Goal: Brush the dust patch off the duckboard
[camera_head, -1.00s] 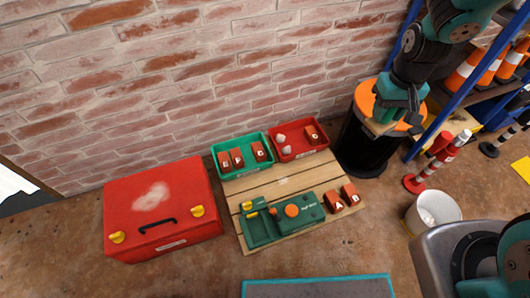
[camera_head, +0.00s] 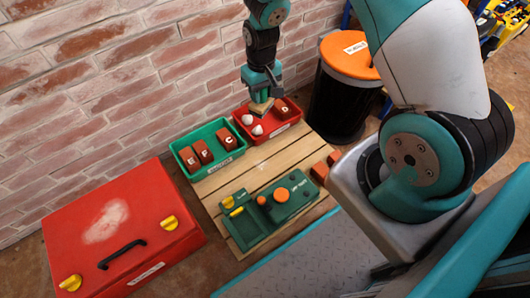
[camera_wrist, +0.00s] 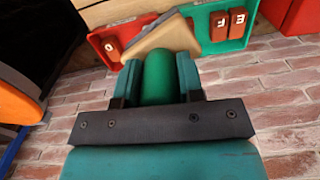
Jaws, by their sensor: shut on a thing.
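The slatted wooden duckboard (camera_head: 233,178) lies on the floor by the brick wall. A faint pale patch (camera_head: 261,164) shows on its upper middle slats, small and hard to make out. My gripper (camera_head: 262,90) is above the red tray at the duckboard's back edge. It is shut on a brush (camera_head: 261,107) with a tan head. In the wrist view, the brush's green handle (camera_wrist: 158,78) sits between both fingers, with the tan head (camera_wrist: 165,38) beyond it. I cannot see the bristles clearly.
The green tray (camera_head: 190,172) holds lettered blocks. The red tray (camera_head: 283,125) holds pale lumps and a block. A red case (camera_head: 150,215) with a whitish patch stands left. A black bin with orange lid (camera_head: 345,58) stands right.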

